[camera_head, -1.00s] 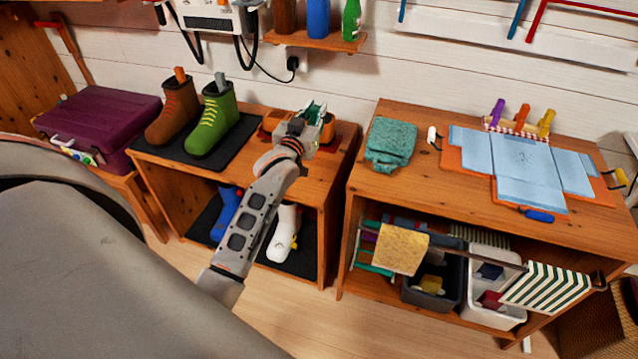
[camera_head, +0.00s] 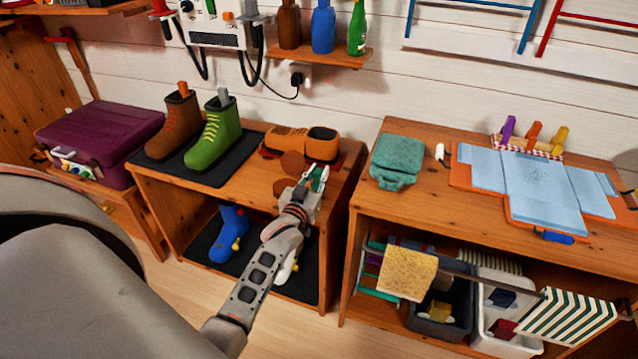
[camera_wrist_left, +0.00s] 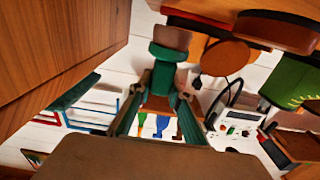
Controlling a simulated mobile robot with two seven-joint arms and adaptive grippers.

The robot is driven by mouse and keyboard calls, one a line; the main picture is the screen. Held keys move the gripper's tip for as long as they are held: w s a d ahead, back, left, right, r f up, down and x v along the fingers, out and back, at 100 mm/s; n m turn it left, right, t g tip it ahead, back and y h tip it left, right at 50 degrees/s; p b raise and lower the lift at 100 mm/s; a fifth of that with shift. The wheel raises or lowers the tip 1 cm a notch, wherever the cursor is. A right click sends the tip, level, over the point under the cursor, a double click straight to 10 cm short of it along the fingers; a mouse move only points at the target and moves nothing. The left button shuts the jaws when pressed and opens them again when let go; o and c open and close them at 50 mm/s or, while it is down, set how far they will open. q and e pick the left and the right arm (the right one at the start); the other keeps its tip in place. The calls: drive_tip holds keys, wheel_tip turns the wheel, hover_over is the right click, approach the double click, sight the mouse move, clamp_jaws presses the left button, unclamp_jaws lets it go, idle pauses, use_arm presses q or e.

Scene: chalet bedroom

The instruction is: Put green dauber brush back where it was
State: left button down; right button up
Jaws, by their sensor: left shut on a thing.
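My left gripper (camera_head: 312,184) is at the front right edge of the left bench (camera_head: 235,180). It is shut on the green dauber brush (camera_wrist_left: 165,70), whose green body and pale brownish end show between the fingers in the left wrist view. In the head view only a small green part of the brush (camera_head: 320,176) shows at the fingertips. Brown shoes (camera_head: 302,141) stand on a dark red mat behind the gripper. Two brown round pieces (camera_head: 293,164) lie between the shoes and the gripper. My right gripper is not in view.
A green boot (camera_head: 213,130) and a brown boot (camera_head: 175,125) stand on a black mat to the left. A teal case (camera_head: 397,160) sits on the right bench (camera_head: 440,200). A gap separates the benches. Bottles stand on a wall shelf (camera_head: 325,52).

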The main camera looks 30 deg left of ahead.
sight(316, 186)
use_arm(q)
wheel_tip(316, 186, down, 3)
drive_tip(key=shift+f+b, duration=0.1)
drive_tip(key=shift+b, duration=0.3)
drive_tip(key=shift+f, duration=0.15)
drive_tip(key=shift+r, duration=0.2)
drive_tip(key=shift+f, duration=0.25)
drive_tip(key=c, duration=1.9)
unclamp_jaws()
